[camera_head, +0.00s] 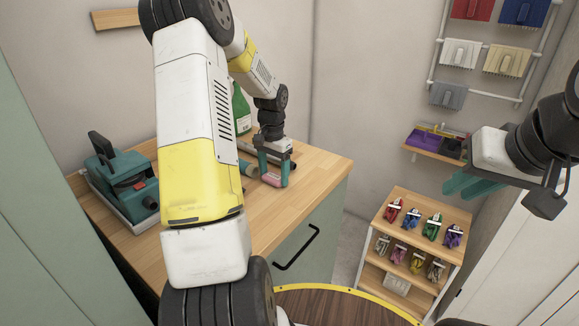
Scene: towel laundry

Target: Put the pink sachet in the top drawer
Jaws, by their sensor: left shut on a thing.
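The pink sachet (271,180) is between the teal fingers of my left gripper (273,175), which is shut on it. The sachet is low, at or just above the wooden counter top; I cannot tell if it touches the wood. The green drawer front (318,235) with a black bar handle (297,248) is below the counter's right edge and looks closed. My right gripper (478,182) is at the right, in the air above the small shelf unit, away from the counter. Its teal fingers are seen at an angle, and their gap is unclear.
A teal machine (125,178) stands on the counter's left. A green bottle (241,110) is behind my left arm. A wooden shelf unit (425,215) with several coloured bundles stands at the right. The counter's front right is clear.

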